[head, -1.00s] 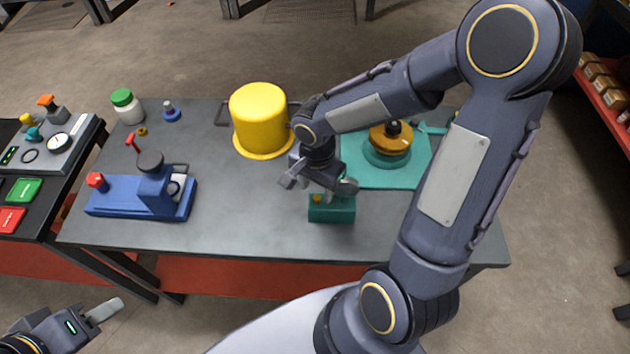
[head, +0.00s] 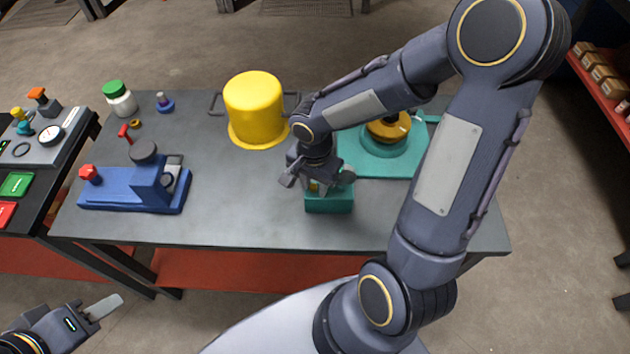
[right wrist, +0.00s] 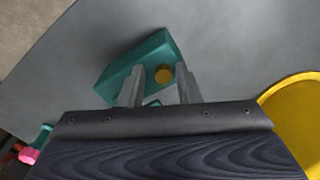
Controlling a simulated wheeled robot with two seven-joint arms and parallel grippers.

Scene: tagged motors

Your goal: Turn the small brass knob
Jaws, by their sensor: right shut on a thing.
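The small brass knob (right wrist: 163,73) sits on a teal box (right wrist: 140,62) on the grey table; in the head view the knob (head: 314,187) is partly covered by my gripper above the teal box (head: 330,204). My right gripper (right wrist: 158,75) has its fingers on both sides of the knob and is shut on it. In the head view the right gripper (head: 318,181) is low at the box. My left gripper (head: 100,308) is at the lower left, off the table, away from the knob; its jaw gap is unclear.
A yellow cylindrical cover (head: 254,108) stands left of the box. A blue device (head: 140,190) and a green-capped jar (head: 119,98) are at the left. The table front between them is clear.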

